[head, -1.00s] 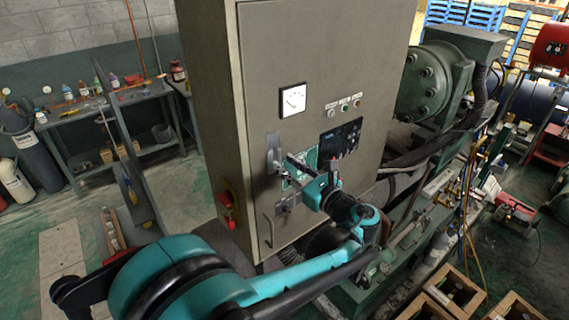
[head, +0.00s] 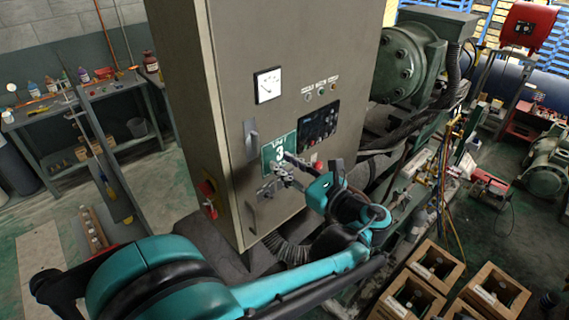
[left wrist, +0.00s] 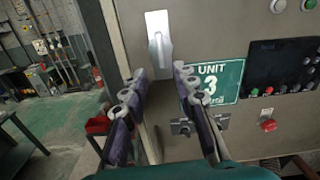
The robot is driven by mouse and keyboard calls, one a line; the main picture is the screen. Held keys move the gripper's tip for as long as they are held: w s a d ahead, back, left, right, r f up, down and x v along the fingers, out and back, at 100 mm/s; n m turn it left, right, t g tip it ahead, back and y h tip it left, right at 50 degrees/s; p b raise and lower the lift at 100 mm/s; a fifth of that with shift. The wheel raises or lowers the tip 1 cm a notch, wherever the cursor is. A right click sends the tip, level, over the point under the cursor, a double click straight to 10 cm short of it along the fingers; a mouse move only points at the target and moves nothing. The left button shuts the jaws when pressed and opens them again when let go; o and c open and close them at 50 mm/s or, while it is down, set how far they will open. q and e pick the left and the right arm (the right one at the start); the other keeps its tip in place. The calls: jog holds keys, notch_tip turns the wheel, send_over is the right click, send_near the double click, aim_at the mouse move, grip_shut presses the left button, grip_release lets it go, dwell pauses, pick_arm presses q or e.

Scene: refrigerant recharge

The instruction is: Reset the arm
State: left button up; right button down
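My left gripper (head: 281,168) is in front of the grey control cabinet (head: 225,130), over the lower part of the green "Unit 3" sign (head: 272,153). In the left wrist view my left gripper (left wrist: 157,82) has its two fingers spread with nothing between them. The metal door handle plate (left wrist: 159,43) shows beyond the fingertips, and it is left of the gripper in the head view (head: 251,139). The gripper appears apart from the handle. A latch (left wrist: 200,125) below the sign is partly behind the right finger. My right gripper is not in view.
The cabinet has a dial gauge (head: 268,86), a dark control panel (head: 319,124), a red button (left wrist: 268,125) and a red-yellow switch (head: 208,197) on its side. Wooden crates (head: 437,268) stand at lower right. A workbench (head: 95,105) with bottles is at back left.

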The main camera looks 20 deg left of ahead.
pick_arm(q)
jog(key=s+a+f+n+h+b, duration=0.1)
jog(key=s+f+n+h+b, duration=0.25)
jog(key=f, duration=0.45)
jog(key=s+a+f+n+g+h+b, duration=0.1)
jog(key=s+f+n+h+b, duration=0.1)
jog(key=f+b, duration=0.45)
jog(key=s+a+f+n+h+b, duration=0.1)
jog(key=s+f+n+h+b, duration=0.15)
jog(key=f, duration=0.75)
jog(key=s+d+f+n+h+b, duration=0.3)
jog(key=f+n+b, duration=0.3)
jog(key=f, duration=0.2)
jog(key=s+d+f+n+t+h+b, duration=0.1)
jog(key=s+d+f+n+h+b, duration=0.3)
jog(key=f, duration=0.5)
jog(key=d+n+h+b, duration=0.1)
jog(key=d+n+b, duration=0.1)
jog(key=n, duration=0.1)
jog(key=shift+d+h, duration=0.2)
jog(key=shift+h, duration=0.1)
